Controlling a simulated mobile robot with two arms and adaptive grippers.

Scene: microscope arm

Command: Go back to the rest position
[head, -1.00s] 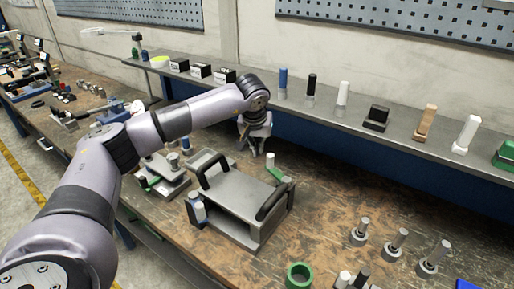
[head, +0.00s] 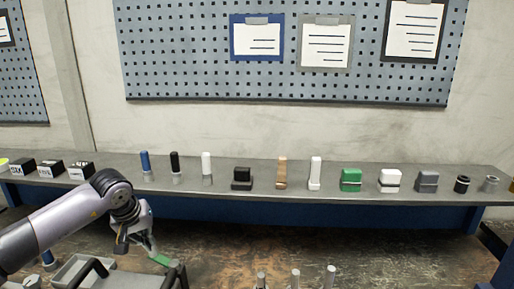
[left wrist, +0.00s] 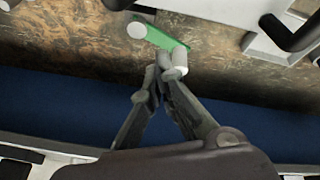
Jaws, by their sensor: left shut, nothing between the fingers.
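My left arm comes in from the left in the head view. Its gripper (head: 138,243) hangs over the back of the workbench, just in front of the shelf. In the left wrist view the two fingers of the left gripper (left wrist: 163,70) meet at their tips with nothing between them. A green piece with a white round end (left wrist: 160,36) lies just beyond the fingertips. The same green piece (head: 160,260) shows beside the gripper in the head view. My right gripper is not in view.
The shelf (head: 330,199) carries a row of handles, blocks and black boxes. A grey fixture with black handles (head: 92,268) stands below the left arm. Several metal posts (head: 295,278) stand at the bottom middle. The bench (head: 400,250) looks bare at right.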

